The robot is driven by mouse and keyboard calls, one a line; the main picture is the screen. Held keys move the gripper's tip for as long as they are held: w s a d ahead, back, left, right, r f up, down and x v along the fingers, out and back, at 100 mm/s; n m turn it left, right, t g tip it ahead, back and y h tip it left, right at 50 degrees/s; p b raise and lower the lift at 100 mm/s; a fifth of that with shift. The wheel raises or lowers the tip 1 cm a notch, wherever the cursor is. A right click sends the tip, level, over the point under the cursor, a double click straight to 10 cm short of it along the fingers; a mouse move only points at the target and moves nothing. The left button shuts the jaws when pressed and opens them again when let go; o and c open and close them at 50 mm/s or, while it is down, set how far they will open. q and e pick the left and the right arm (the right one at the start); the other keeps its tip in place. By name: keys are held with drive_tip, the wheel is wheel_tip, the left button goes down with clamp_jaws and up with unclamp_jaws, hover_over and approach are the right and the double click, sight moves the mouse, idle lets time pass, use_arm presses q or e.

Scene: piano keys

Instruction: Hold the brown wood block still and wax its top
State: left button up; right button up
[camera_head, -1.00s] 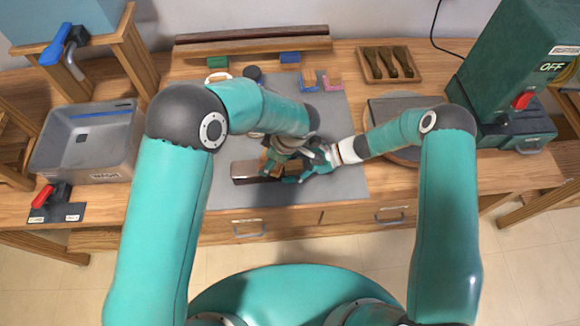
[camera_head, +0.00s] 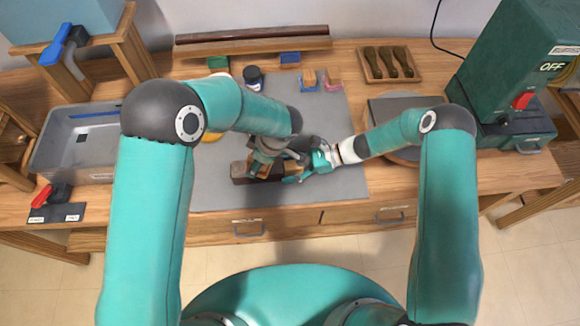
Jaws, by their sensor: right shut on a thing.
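The brown wood block (camera_head: 241,173) lies on the grey mat (camera_head: 220,192) near the bench's front. Only its left end shows clearly; my grippers and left arm cover much of the rest. My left gripper (camera_head: 260,168) points down over the block's top, left of its middle. Its fingers are partly hidden, and I cannot tell whether it holds something. My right gripper (camera_head: 300,174) comes in from the right and is shut on the block's right end.
Several brushes lie in a wooden tray (camera_head: 419,69) at the back. A dark jar (camera_head: 253,76), a blue block (camera_head: 290,58) and two small brushes (camera_head: 333,79) stand behind my arms. The green machine (camera_head: 510,75) is at right, a grey sink (camera_head: 75,150) at left. The mat's front left is clear.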

sight(235, 169)
use_arm(q)
drive_tip(key=shift+s+a, duration=0.1)
drive_tip(key=shift+a, duration=3)
drive_tip(key=shift+d, duration=0.1)
drive_tip(key=shift+d, duration=3.2)
drive_tip(key=shift+d+f, duration=0.15)
drive_tip(key=shift+d, duration=1.35)
drive_tip(key=shift+a, duration=4.8)
drive_tip(key=shift+d, duration=4.85)
